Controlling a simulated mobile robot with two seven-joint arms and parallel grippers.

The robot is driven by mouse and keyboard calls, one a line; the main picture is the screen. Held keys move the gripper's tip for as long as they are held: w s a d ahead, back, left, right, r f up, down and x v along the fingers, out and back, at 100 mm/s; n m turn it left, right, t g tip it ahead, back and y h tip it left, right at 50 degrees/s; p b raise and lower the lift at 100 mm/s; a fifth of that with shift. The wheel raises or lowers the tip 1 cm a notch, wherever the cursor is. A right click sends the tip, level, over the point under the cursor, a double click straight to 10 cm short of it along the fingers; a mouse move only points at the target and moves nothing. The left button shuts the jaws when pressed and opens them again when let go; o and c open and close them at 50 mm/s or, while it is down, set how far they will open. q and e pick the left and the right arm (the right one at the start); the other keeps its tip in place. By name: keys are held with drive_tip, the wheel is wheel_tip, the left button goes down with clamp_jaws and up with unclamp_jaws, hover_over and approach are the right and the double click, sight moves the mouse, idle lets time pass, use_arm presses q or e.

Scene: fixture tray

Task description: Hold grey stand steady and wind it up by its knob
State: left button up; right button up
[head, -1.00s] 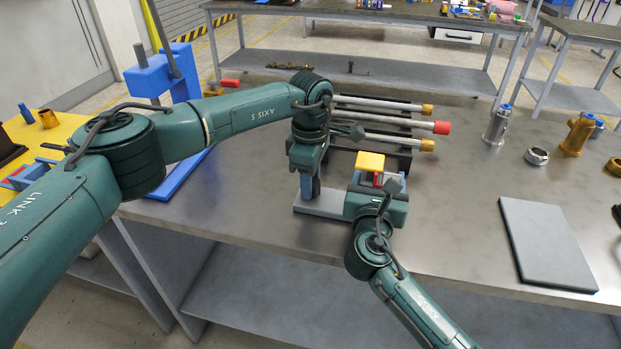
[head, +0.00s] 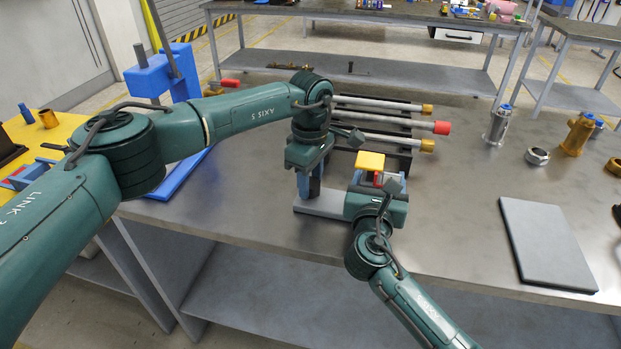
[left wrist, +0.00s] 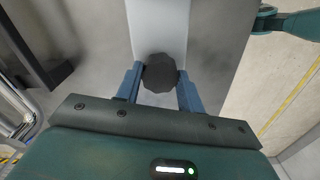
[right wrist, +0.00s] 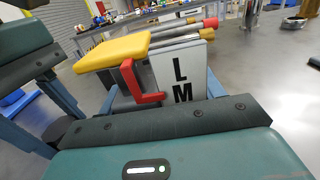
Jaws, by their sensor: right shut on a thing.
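The grey stand stands on the table with its flat base (head: 322,205) to the left and a yellow top (head: 370,160). In the right wrist view its pale face (right wrist: 180,75) bears the letters L and M, beside a red pointer (right wrist: 138,88). My right gripper (head: 368,185) is shut on the stand's upright. The dark knob (left wrist: 160,73) lies between the fingers of my left gripper (left wrist: 160,82), which looks open around it; contact is unclear.
A black rack (head: 390,159) with several grey rods stands just behind. A blue press (head: 160,78) is at the left. A grey plate (head: 545,243) lies at the right, with metal fittings (head: 537,156) behind it. The table between is clear.

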sight(311, 183)
use_arm(q)
drive_tip(key=o, duration=0.4)
drive_tip(key=shift+r, duration=0.1)
wheel_tip(311, 183, up, 12)
drive_tip(key=shift+f, duration=0.1)
idle(0.5)
use_arm(e)
drive_tip(key=o, duration=1)
drive_tip(key=shift+s, duration=0.1)
